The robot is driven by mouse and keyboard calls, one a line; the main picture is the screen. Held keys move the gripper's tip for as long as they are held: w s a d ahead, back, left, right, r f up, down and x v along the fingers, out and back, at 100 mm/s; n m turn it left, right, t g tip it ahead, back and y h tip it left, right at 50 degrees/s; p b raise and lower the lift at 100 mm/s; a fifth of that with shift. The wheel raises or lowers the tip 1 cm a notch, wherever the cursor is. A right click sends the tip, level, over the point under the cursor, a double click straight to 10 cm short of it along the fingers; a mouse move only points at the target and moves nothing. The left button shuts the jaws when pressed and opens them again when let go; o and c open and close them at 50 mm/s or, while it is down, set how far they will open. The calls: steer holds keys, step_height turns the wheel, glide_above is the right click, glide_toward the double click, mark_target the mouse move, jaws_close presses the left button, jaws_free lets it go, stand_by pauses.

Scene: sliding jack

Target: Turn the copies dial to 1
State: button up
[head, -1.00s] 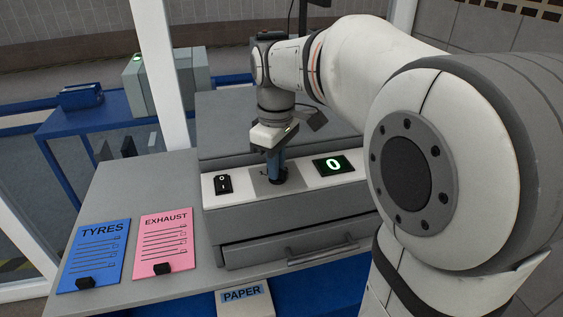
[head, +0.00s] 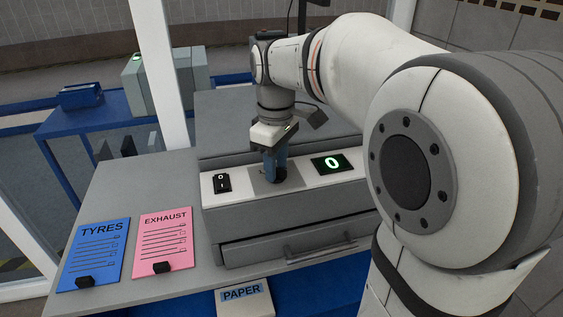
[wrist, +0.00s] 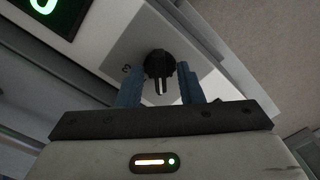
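The copies dial (head: 280,176) is a small black knob on a grey plate on top of the machine. In the wrist view the dial (wrist: 160,66) shows a raised grip and a "3" beside it on the plate. The lit display (head: 332,164) right of the dial reads 0. My gripper (head: 275,172) points down at the dial. In the wrist view its blue fingers (wrist: 160,85) are apart, one each side of the dial, with narrow gaps. Whether either touches the dial is hard to tell. The fingers partly hide the dial in the head view.
A black rocker switch (head: 222,183) is left of the dial. Below is a drawer with a handle (head: 322,253). A blue TYRES sheet (head: 95,253) and a pink EXHAUST sheet (head: 160,245) lie at left. A PAPER box (head: 243,298) is in front.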

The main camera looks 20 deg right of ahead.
step_height(320, 180, up, 8)
steer(key=shift+f, duration=0.15)
stand_by(0.4)
steer(key=s+d+f+m+t, duration=0.1)
steer(key=s+f+m+t, duration=0.2)
steer(key=s+f+m, duration=0.6)
steer(key=s+f, duration=0.6)
steer(key=shift+d+f, duration=0.15)
